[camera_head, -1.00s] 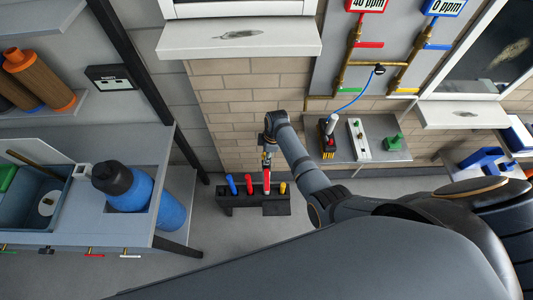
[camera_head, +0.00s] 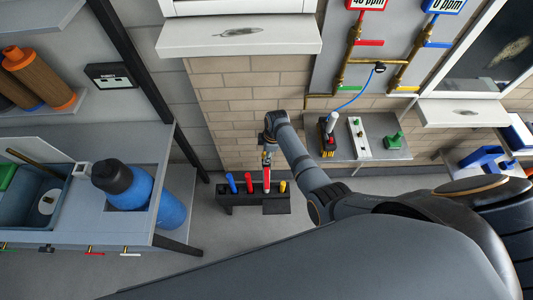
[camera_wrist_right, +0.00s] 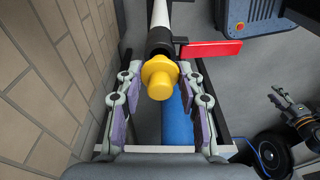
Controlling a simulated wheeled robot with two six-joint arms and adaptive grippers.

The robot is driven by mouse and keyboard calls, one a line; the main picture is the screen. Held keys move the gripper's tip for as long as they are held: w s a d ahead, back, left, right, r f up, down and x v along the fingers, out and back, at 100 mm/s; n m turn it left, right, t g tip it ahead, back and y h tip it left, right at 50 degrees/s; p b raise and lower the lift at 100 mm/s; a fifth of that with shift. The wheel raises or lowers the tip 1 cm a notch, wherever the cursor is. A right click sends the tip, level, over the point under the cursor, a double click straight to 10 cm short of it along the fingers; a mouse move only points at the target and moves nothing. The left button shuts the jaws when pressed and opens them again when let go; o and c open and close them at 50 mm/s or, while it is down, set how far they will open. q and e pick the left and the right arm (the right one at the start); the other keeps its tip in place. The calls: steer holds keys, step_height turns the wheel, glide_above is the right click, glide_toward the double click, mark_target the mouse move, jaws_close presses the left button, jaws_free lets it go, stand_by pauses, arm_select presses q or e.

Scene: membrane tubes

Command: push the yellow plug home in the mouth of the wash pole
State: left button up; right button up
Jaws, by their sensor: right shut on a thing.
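The yellow plug (camera_wrist_right: 159,77) shows in the right wrist view, between the two fingers of my right gripper (camera_wrist_right: 160,92). The gripper is shut on it. Right behind the plug is the black end of a white pole (camera_wrist_right: 160,15), which I take for the wash pole. The plug is lined up with this end and seems to meet it; how deep it sits is hidden. In the head view my right gripper (camera_head: 267,155) is small and points down by the brick wall, above a dark rack (camera_head: 240,208); the plug is too small to make out there. My left gripper is not in the head view.
The brick wall (camera_wrist_right: 40,70) is close on the left of the wrist view. The rack holds blue, red and yellow upright pieces. A grey bench (camera_head: 370,150) stands to its right, a blue bottle (camera_head: 128,185) to its left.

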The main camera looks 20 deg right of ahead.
stand_by(0.7)
steer(key=shift+f+b, duration=0.4)
steer(key=shift+f, duration=0.55)
stand_by(0.4)
steer(key=o, duration=1.4)
steer(key=shift+r, duration=0.1)
step_height(320, 180, up, 3)
steer(key=p, duration=0.3)
steer(key=shift+r+p, duration=0.15)
steer(key=shift+p, duration=0.15)
steer(key=shift+r+p, duration=1.05)
steer(key=shift+r, duration=0.3)
steer(key=shift+f, duration=0.1)
